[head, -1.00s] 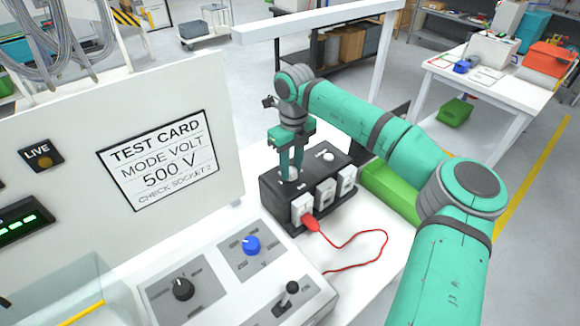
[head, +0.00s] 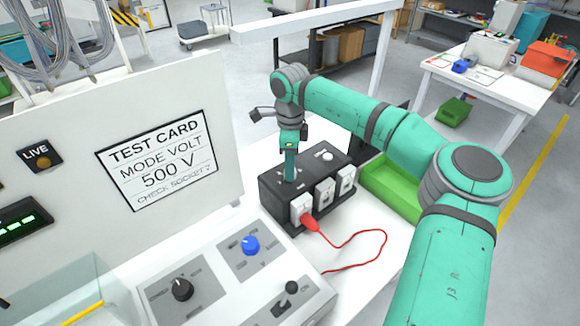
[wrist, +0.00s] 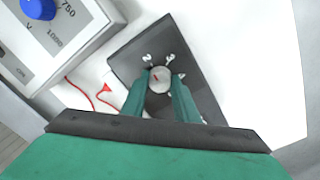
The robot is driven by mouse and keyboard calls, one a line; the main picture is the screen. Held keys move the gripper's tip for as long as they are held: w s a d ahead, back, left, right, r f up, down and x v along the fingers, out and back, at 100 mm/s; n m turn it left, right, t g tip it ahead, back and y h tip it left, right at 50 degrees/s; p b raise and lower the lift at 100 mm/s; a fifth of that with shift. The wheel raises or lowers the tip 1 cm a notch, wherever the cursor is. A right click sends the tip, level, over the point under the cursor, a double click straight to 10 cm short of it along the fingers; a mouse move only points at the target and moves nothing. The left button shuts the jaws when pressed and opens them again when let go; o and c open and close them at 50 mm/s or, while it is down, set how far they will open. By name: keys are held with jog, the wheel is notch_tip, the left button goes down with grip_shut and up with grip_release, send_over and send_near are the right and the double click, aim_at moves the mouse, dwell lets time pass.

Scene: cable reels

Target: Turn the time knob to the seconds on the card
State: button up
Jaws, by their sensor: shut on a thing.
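The test card (head: 157,160) on the white upright panel reads "MODE VOLT", "500 V" and "CHECK SOCKET 2"; I see no seconds on it. My gripper (head: 290,178) points down onto the top of the black box (head: 330,172). In the wrist view, my gripper (wrist: 160,85) is shut on a round pale knob (wrist: 160,80) with a short red mark, one finger on each side. The digits 2, 3 and 4 show around this knob; other marks are hidden by the fingers. A second pale knob (head: 328,157) sits on the box's top. I cannot tell which is the time knob.
A red plug (head: 309,222) sits in a front socket of the box, its cable looping right. A sloped console carries a blue knob (head: 251,245), a black knob (head: 182,289) and a lever (head: 290,290). A green tray (head: 392,190) lies right of the box.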

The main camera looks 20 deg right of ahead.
jog(key=shift+s+n, duration=0.1)
jog(key=shift+n, duration=0.3)
jog(key=o, duration=1.1)
jog(key=shift+c, duration=0.2)
notch_tip(320, 180, up, 11)
jog(key=shift+w, duration=0.2)
jog(key=shift+d+f, duration=0.15)
